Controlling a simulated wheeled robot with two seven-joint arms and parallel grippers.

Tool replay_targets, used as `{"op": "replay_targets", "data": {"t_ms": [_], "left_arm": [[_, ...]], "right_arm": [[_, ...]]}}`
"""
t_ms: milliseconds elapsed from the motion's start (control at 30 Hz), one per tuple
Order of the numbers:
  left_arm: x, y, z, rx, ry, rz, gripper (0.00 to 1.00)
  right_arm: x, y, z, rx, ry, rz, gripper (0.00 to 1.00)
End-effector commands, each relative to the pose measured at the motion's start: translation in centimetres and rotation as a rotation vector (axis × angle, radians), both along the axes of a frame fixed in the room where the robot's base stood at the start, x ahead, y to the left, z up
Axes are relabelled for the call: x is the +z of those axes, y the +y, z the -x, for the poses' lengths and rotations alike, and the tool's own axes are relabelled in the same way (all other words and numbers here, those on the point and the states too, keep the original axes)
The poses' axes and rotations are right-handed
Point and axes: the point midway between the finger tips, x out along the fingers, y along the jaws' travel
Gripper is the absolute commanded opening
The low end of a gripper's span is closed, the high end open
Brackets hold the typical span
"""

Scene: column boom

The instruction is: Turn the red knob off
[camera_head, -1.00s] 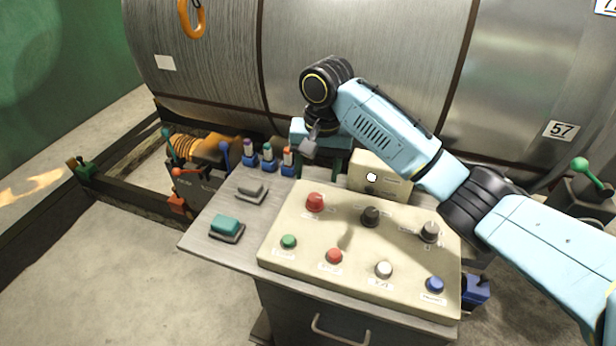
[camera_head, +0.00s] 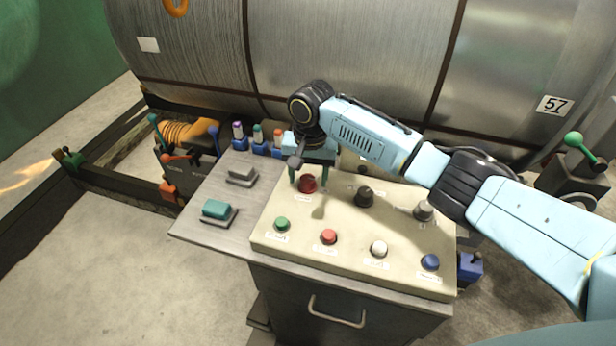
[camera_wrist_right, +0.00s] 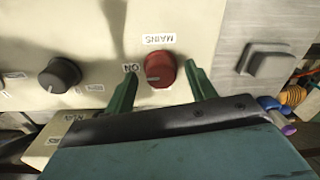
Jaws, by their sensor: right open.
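The red knob (camera_head: 307,184) sits at the upper left of the cream control panel (camera_head: 345,215). In the right wrist view the red knob (camera_wrist_right: 160,69) shows beside the labels "MAINS" and "ON", with a pale pointer line on its face. My right gripper (camera_head: 309,180) is open above the knob. In the right wrist view the green fingers of my right gripper (camera_wrist_right: 160,88) stand on either side of the knob's near edge, apart from it. Whether they reach down to its sides is hard to tell. My left gripper is not in view.
Black knob (camera_head: 364,196) and grey knob (camera_head: 423,210) sit right of the red one. Green (camera_head: 281,223), red (camera_head: 328,237), white (camera_head: 378,249) and blue (camera_head: 430,262) buttons line the front. A teal switch (camera_head: 216,209) is at left. A large metal drum (camera_head: 340,50) stands behind.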

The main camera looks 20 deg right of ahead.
Motion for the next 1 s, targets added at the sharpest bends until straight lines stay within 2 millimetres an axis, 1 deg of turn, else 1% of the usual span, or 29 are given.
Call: {"op": "replay_targets", "data": {"t_ms": [100, 367, 467, 700, 733, 867, 1000], "left_arm": [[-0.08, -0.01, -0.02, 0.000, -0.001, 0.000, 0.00], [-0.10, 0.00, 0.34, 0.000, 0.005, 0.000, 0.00], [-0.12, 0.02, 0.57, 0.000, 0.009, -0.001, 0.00], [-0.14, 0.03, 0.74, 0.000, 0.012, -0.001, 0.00], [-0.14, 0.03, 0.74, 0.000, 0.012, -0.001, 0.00], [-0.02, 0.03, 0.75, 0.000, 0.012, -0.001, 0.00], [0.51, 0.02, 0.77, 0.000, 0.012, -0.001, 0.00]], "right_arm": [[-0.60, 0.03, -0.01, 0.001, -0.001, 0.000, 0.55], [-0.67, 0.04, 0.00, 0.001, 0.000, 0.000, 0.55], [-0.66, 0.03, 0.00, 0.001, 0.000, 0.000, 0.43], [-0.65, 0.03, 0.00, 0.001, 0.000, 0.000, 0.12], [-0.65, 0.03, 0.00, 0.001, 0.000, 0.000, 0.11], [-0.61, 0.02, 0.00, 0.006, 0.000, 0.000, 0.11], [-0.53, 0.00, 0.03, 0.032, 0.001, 0.001, 0.11]]}}
